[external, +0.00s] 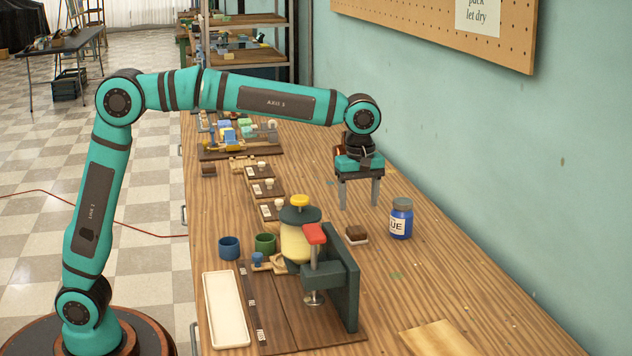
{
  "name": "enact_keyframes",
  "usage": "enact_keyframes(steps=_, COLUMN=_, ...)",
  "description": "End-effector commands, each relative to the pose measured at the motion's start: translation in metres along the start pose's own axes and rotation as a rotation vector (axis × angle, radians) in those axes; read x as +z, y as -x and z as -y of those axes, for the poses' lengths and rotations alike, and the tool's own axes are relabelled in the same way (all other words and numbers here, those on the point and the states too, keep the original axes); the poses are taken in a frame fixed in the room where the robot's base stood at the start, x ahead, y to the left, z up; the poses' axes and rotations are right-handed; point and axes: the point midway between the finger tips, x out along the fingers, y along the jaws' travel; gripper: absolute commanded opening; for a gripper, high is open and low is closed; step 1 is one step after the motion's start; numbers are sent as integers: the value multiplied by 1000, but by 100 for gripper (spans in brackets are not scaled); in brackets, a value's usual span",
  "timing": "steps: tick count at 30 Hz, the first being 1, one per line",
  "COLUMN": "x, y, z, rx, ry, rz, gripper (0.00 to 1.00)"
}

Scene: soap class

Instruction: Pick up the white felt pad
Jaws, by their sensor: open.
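My gripper (359,207) is open and empty, pointing down above the wooden bench. Its two grey fingers are apart. A small block, dark brown with a white layer (355,235), sits on the bench just nearer the camera than the fingers; it may be the white felt pad, but it is too small to be sure. A long cream-white rectangular piece (226,309) with a rim-like edge lies at the front left of the bench. I cannot tell whether it is felt or a tray.
A blue glue jar (401,220) stands right of my gripper. The bench is clear between jar and wooden board (437,339).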

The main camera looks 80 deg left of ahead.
Motion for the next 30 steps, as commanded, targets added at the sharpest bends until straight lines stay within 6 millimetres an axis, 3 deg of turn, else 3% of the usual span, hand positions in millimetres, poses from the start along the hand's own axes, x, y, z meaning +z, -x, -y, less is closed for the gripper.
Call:
enact_keyframes(steps=3, x=0, y=-14, z=0, rx=-1, ry=0, rz=0, gripper=64)
enact_keyframes(steps=14, x=0, y=-35, z=2, rx=-1, ry=0, rz=0, gripper=64)
enact_keyframes(steps=21, x=1, y=-68, z=4, rx=-1, ry=0, rz=0, gripper=64)
enact_keyframes(steps=30, x=1, y=-73, z=3, rx=2, ry=0, rz=0, gripper=62)
